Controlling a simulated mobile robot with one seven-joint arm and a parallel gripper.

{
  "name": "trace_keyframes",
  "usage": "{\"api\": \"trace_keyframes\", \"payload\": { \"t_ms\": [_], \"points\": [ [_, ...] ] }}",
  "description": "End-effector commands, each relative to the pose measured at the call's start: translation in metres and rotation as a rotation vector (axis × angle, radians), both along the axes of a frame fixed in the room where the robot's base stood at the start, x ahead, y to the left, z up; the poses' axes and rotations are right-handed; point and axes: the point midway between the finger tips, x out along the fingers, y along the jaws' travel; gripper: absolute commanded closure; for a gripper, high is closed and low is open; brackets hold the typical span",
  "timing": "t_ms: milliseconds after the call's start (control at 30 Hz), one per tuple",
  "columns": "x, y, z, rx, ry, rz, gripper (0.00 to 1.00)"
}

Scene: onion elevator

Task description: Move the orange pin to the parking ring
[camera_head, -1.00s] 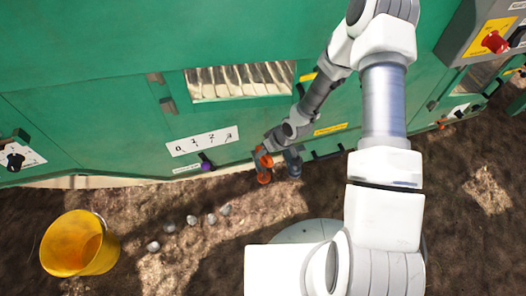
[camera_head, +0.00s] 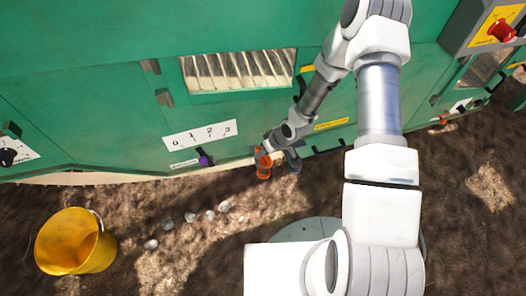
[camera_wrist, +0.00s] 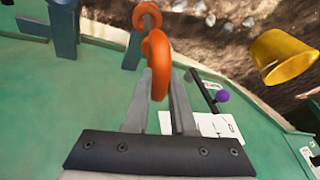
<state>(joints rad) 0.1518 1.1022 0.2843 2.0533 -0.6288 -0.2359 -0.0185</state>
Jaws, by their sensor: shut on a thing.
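The orange pin (camera_wrist: 158,62) shows in the wrist view as a thick orange loop between the fingers of my gripper (camera_wrist: 161,88), which is shut on it. A second orange ring-shaped part (camera_wrist: 147,15) shows just beyond it; I cannot tell whether it belongs to the pin. In the head view the orange parts (camera_head: 263,164) are at the lower edge of the green machine, by my gripper (camera_head: 268,149). My wrist partly hides them. I cannot clearly make out which part is the parking ring.
The green machine wall (camera_head: 90,110) fills the back. A purple-knobbed lever (camera_head: 204,160) sits below a numbered white plate (camera_head: 200,135), left of my gripper. A yellow bucket (camera_head: 60,250) and several pale onions (camera_head: 190,217) are on the soil. Grey-blue brackets (camera_wrist: 65,30) stand beside the pin.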

Motion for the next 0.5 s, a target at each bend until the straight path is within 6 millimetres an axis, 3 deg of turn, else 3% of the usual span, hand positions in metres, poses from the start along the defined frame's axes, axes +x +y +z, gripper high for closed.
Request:
{"api": "trace_keyframes", "payload": {
  "t_ms": [500],
  "points": [
    [0.0, 0.0, -0.022, 0.001, 0.0, -0.001, 1.0]
  ]
}}
